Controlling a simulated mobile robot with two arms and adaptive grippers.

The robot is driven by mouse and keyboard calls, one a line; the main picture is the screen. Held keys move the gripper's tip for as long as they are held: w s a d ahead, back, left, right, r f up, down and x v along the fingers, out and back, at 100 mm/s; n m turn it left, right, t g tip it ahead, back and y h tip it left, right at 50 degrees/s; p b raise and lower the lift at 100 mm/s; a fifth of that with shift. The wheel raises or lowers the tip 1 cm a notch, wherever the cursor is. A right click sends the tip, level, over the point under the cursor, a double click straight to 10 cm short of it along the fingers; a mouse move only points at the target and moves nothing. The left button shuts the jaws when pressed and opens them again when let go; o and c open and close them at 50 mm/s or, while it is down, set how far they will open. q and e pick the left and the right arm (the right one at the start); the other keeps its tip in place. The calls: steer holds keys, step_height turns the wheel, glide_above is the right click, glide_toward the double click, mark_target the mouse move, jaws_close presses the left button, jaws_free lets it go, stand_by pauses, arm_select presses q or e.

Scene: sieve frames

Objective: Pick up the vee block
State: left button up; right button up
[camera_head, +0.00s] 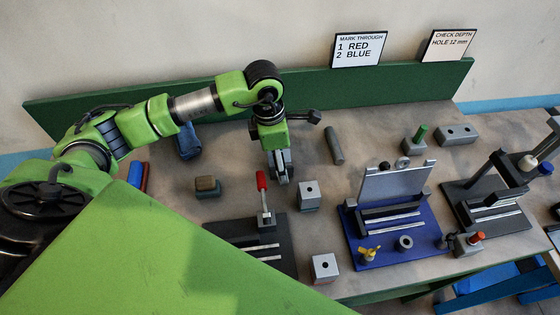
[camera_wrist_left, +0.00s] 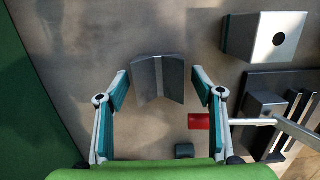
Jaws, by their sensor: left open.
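The vee block (camera_wrist_left: 158,78) shows in the left wrist view as a grey block with a V groove, lying on the bench top. My left gripper (camera_wrist_left: 160,88) is open, with one finger on each side of the block and the tips near its ends. I see a gap between each finger and the block; the height of the tips above the bench is hard to tell. In the head view my left gripper (camera_head: 282,172) points down over the middle of the bench, and I cannot make out the vee block beneath it. My right gripper is not in view.
A red-handled clamp (camera_head: 262,182) and drilled blocks (camera_head: 308,188) (camera_head: 325,267) stand close by. A green back panel (camera_head: 400,83) borders the bench.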

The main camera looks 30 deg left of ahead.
arm_select(q)
steer(key=shift+w+f, duration=0.1)
steer(key=shift+f, duration=0.2)
steer(key=c, duration=1.6)
steer(key=shift+w+r, duration=0.1)
jaws_close()
steer(key=shift+r, duration=0.15)
